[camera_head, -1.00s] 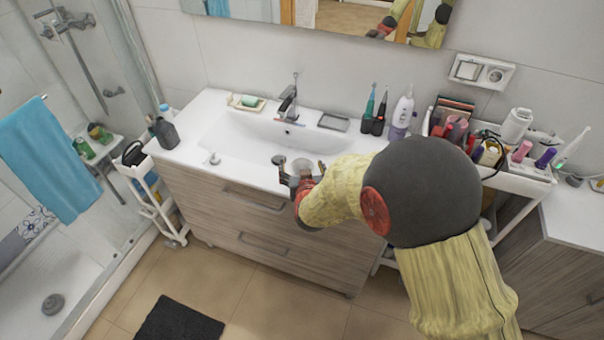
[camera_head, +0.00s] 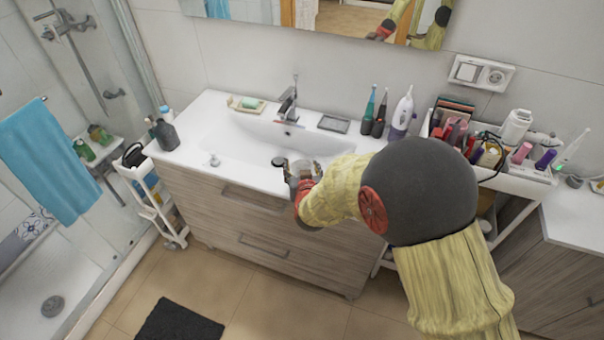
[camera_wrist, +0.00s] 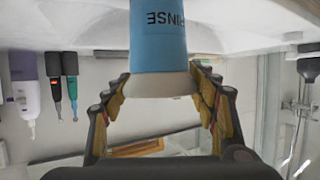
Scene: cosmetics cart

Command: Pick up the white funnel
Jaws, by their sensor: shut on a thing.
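A white flared piece, which I take for the white funnel (camera_wrist: 160,84), sits between my fingers in the wrist view. It adjoins a blue cylinder marked RINSE (camera_wrist: 158,38); I cannot tell whether the two are one piece. My gripper (camera_head: 303,173) is shut on the white piece from both sides, at the front edge of the sink. In the head view the white funnel (camera_head: 303,167) shows as a small pale shape, partly hidden by my fingers and wrist.
The faucet (camera_head: 288,100) is behind the basin. A crowded cart (camera_head: 515,180) is farther right.

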